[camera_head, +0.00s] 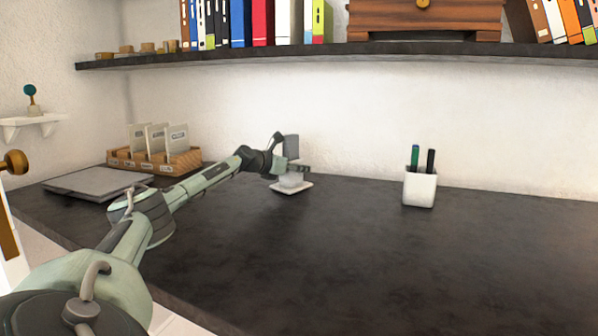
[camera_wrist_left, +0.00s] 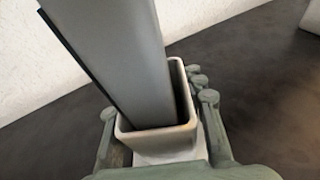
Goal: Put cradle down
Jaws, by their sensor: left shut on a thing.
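The cradle is a small white square holder on a wider flat base (camera_head: 291,187), near the back of the dark desk. Its white rim (camera_wrist_left: 155,142) shows close up in the left wrist view. A tall grey slab (camera_head: 291,146) stands in it and also fills the upper left of the wrist view (camera_wrist_left: 120,60). My left gripper (camera_head: 289,173) is shut on the cradle, with green-grey fingers on both sides of it. The base is at or very near the desk top; I cannot tell whether it touches. My right gripper is out of view.
A white pen cup (camera_head: 420,190) with pens stands to the right on the desk (camera_head: 380,265). A wooden file holder (camera_head: 155,158) and a flat grey laptop-like object (camera_head: 97,182) are at the left. A dark shelf (camera_head: 330,53) hangs above. The front and right of the desk are clear.

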